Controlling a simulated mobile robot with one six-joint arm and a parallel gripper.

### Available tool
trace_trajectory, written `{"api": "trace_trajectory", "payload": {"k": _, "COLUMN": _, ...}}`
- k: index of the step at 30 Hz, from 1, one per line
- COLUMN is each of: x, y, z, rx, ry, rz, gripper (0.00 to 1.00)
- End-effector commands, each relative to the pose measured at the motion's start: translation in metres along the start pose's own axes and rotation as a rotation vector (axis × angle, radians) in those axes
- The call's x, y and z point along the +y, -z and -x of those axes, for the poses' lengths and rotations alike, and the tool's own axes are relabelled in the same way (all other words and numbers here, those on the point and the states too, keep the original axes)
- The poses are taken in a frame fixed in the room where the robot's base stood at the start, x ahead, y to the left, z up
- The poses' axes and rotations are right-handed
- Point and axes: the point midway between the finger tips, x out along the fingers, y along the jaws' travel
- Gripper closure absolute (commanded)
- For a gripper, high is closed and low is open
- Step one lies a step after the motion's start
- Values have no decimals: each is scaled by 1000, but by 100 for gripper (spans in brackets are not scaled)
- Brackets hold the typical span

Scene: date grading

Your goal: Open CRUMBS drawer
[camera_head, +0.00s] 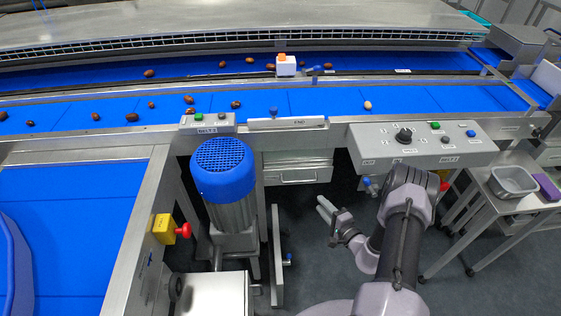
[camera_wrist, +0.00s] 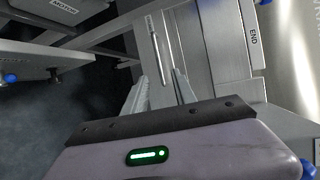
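A grey metal drawer (camera_head: 298,173) sits under the front edge of the conveyor, right of the blue-capped motor. A bar handle is on its front; no CRUMBS lettering can be read. In the wrist view the bar handle (camera_wrist: 158,48) lies ahead of the fingertips, roughly in line with the gap between them. The drawer looks shut. My gripper (camera_head: 322,207) is below and slightly right of the drawer in the head view, apart from it. In the wrist view my gripper (camera_wrist: 160,82) has its two fingers spread with nothing between them.
The blue-capped motor (camera_head: 223,170) stands left of the drawer. A control box (camera_head: 422,143) with a knob and buttons overhangs at the right. A side table (camera_head: 505,203) holds a metal tray (camera_head: 514,182). Dark open floor lies below the conveyor.

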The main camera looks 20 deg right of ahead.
Motion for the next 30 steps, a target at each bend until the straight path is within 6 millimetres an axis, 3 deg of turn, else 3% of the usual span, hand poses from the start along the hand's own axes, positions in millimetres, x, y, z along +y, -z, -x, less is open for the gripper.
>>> {"api": "trace_trajectory", "payload": {"k": 2, "x": 9, "y": 4, "z": -1, "rx": 23, "ry": -2, "rz": 4, "gripper": 67}}
{"api": "trace_trajectory", "payload": {"k": 5, "x": 10, "y": 4, "z": -19, "rx": 20, "ry": -2, "rz": 9, "gripper": 67}}
{"api": "trace_trajectory", "payload": {"k": 12, "x": 12, "y": 4, "z": -91, "rx": 17, "ry": 0, "rz": 8, "gripper": 67}}
{"api": "trace_trajectory", "payload": {"k": 18, "x": 12, "y": 4, "z": -140, "rx": 16, "ry": -2, "rz": 6, "gripper": 67}}
{"api": "trace_trajectory", "payload": {"k": 24, "x": 10, "y": 5, "z": -166, "rx": 18, "ry": -2, "rz": 4, "gripper": 67}}
{"api": "trace_trajectory", "payload": {"k": 30, "x": 8, "y": 5, "z": -171, "rx": 18, "ry": -4, "rz": 3, "gripper": 67}}
